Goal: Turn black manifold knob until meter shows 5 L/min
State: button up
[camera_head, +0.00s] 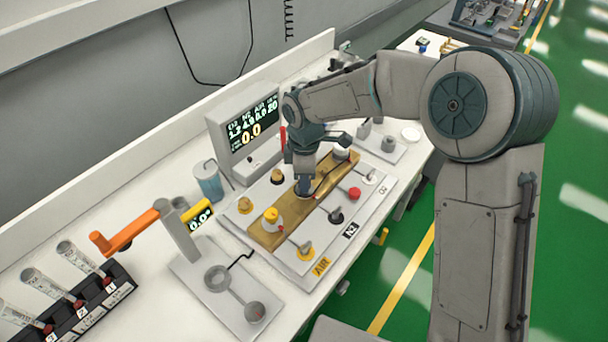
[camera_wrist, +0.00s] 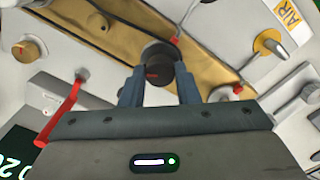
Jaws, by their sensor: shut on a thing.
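The brass manifold (camera_head: 268,238) lies on a white panel, with its brass surface also in the wrist view (camera_wrist: 110,38). The black knob (camera_wrist: 157,66), with a small red mark, stands on it. My gripper (camera_wrist: 159,90) has a finger on either side of the knob and is shut on it. In the head view my gripper (camera_head: 304,190) reaches down to the middle of the manifold and hides most of the knob. The meter screen (camera_head: 250,124) stands behind the panel. Its large yellow figure appears to read 0.0; the smaller figures above are hard to read.
A red knob (camera_head: 354,193) is close on the right.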

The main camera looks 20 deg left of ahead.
dwell(0.3)
jog(key=o, duration=1)
jog(key=shift+c, duration=0.2)
jog(key=shift+r, duration=0.1)
notch_tip(320, 180, up, 14)
jog(key=b, duration=0.1)
jog(key=shift+f, duration=0.2)
